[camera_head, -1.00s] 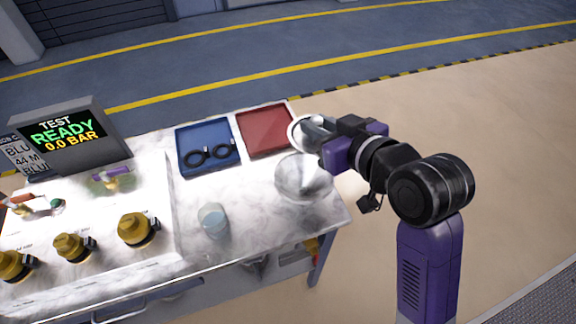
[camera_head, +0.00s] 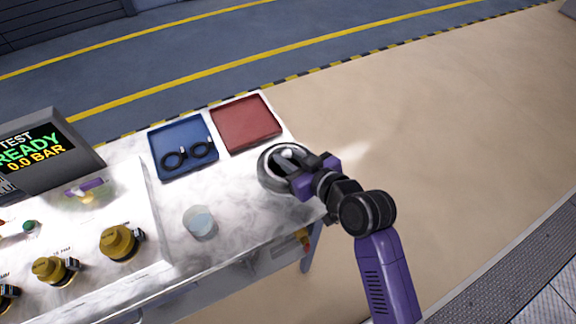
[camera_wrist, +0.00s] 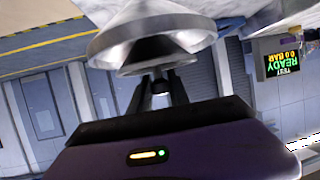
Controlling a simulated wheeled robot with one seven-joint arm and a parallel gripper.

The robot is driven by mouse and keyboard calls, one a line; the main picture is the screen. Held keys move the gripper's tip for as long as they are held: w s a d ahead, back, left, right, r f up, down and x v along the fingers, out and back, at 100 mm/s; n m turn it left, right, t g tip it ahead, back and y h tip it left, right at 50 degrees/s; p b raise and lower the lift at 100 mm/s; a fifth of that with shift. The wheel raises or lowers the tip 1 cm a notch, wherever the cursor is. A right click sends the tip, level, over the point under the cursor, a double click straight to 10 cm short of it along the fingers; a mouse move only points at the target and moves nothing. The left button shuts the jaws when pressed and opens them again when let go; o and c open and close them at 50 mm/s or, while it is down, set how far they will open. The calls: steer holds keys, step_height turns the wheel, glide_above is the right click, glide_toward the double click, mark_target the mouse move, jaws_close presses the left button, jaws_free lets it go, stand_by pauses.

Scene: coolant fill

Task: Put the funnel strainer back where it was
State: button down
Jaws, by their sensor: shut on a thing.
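The funnel strainer (camera_head: 265,165) is a grey metal cone with a round rim. In the head view it is over the right end of the bench top, right of the clear cup. In the wrist view its shiny cone (camera_wrist: 150,35) fills the top of the picture. My gripper (camera_head: 292,168) is shut on the funnel strainer; in the wrist view the fingers (camera_wrist: 160,92) close at its narrow part. The gripper hides part of its rim in the head view. I cannot tell whether it touches the bench top.
A red tray (camera_head: 246,146) is empty and a blue tray (camera_head: 182,172) holds black rings, both at the back of the bench (camera_head: 245,215). A clear cup (camera_head: 199,222) stands left of the funnel strainer. Brass fittings (camera_head: 118,242) and a test display (camera_head: 40,148) are at the left.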

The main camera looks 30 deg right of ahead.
steer(key=shift+f, duration=2.1)
steer(key=shift+f, duration=0.15)
steer(key=c, duration=1.2)
jaws_free()
steer(key=shift+c, duration=0.2)
steer(key=b+v, duration=0.3)
steer(key=v, duration=0.9)
steer(key=shift+s, duration=0.1)
